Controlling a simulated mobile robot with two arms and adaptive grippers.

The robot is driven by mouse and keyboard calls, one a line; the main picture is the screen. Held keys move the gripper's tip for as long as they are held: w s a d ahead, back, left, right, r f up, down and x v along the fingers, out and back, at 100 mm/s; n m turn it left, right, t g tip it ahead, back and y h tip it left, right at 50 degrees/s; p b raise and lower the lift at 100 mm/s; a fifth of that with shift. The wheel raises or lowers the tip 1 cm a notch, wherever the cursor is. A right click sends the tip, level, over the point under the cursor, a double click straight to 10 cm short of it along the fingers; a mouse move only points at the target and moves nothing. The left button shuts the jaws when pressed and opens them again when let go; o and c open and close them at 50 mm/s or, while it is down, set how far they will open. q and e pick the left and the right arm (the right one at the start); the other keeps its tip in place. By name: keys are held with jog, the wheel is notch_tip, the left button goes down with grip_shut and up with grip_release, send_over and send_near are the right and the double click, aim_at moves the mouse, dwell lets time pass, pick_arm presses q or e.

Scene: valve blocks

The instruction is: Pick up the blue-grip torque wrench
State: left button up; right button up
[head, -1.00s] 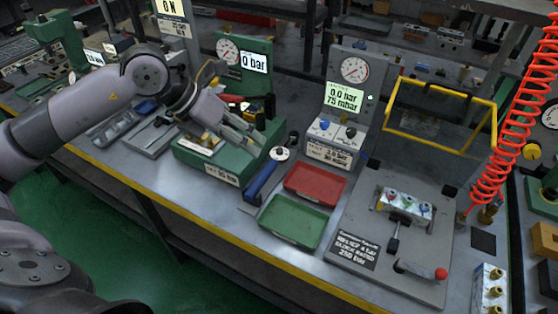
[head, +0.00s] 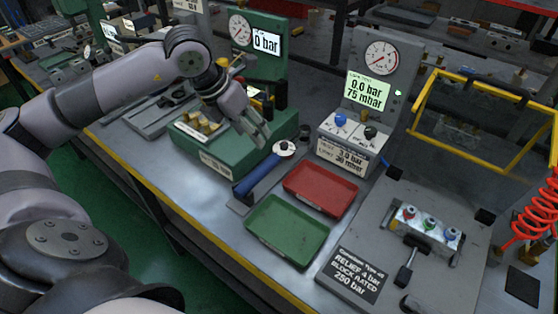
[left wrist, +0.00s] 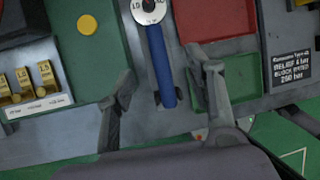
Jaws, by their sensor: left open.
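The torque wrench with a blue grip (head: 258,174) lies on the bench between the green block stand and the trays. Its round dial head is at the far end of the handle. In the left wrist view the blue grip (left wrist: 160,68) runs lengthwise between my spread fingers, with the dial head at the top edge. My left gripper (head: 259,138) is open and empty, above the bench beside the dial head in the head view; its fingers also show in the left wrist view (left wrist: 163,66). Contact with the wrench cannot be seen. My right gripper is not in view.
A red tray (head: 321,188) and a green tray (head: 287,230) lie right of the wrench. A green stand (head: 215,152) with brass pieces is left of it. A gauge panel (head: 376,85) stands behind. A valve block (head: 428,228) sits on a grey plate to the right.

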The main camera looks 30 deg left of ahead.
aim_at(270, 158)
pick_arm(q)
jog(key=p+x, duration=0.1)
jog(key=x, duration=0.8)
jog(key=shift+f, duration=0.4)
jog(key=shift+a+p+x, duration=0.2)
jog(key=shift+p+x, duration=0.25)
jog(key=shift+x, duration=1.05)
jog(key=shift+a+p+x, duration=0.2)
jog(key=shift+p+x, duration=0.2)
jog(key=shift+x, duration=1.05)
jog(key=shift+w, duration=0.15)
jog(key=shift+c, duration=0.3)
jog(key=c, duration=1.1)
grip_shut()
jog(key=shift+w+r, duration=0.1)
